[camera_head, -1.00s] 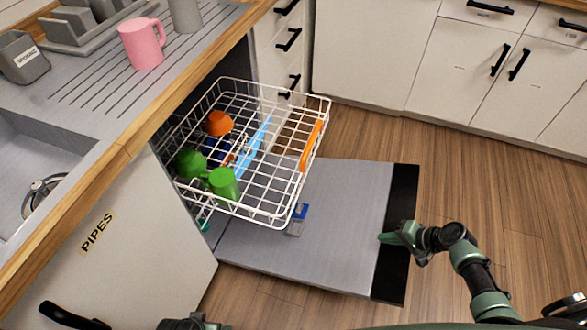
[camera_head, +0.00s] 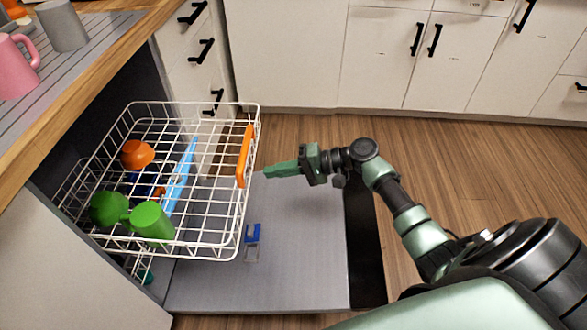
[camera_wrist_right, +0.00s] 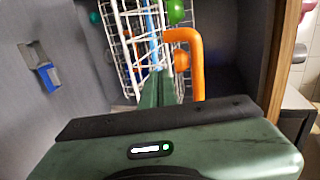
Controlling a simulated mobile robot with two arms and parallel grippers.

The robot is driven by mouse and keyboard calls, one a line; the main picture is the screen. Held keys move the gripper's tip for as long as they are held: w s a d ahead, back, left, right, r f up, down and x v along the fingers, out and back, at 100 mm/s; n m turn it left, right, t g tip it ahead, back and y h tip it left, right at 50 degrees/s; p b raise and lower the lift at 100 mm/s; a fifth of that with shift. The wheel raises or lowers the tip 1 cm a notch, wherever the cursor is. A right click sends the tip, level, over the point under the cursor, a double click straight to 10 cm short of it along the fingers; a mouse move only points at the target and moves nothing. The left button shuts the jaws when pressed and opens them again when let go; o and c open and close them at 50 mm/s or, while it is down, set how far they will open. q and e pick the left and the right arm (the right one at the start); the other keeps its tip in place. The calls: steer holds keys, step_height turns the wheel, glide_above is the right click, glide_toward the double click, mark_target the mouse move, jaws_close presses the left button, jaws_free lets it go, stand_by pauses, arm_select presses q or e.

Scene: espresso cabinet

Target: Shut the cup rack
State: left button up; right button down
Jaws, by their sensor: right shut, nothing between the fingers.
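The cup rack (camera_head: 222,222) is a white wire basket pulled out of the dishwasher over its lowered door. Its orange handle (camera_head: 245,156) is on the front side, and it also shows in the right wrist view (camera_wrist_right: 197,68). The rack holds an orange cup (camera_head: 137,153), two green cups (camera_head: 151,221) and a light blue flat item (camera_head: 180,176). My right gripper (camera_head: 268,172) is shut and empty, its fingertips just in front of the orange handle. I cannot tell whether they touch it. My left gripper is not in view.
The open dishwasher door (camera_head: 300,265) lies flat below the rack, with a blue and grey dispenser (camera_head: 252,240) on it. The counter with a pink mug (camera_head: 14,68) is at the left. White cabinets (camera_head: 290,55) stand behind. Wood floor is clear at the right.

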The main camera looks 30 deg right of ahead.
mark_target(246, 173)
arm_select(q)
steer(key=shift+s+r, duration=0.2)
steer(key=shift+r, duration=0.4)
arm_select(e)
steer(key=shift+w+a+f, duration=0.1)
steer(key=shift+w+a, duration=0.6)
steer(key=shift+a, duration=0.25)
steer(key=shift+w+a, duration=0.65)
steer(key=shift+a, duration=0.3)
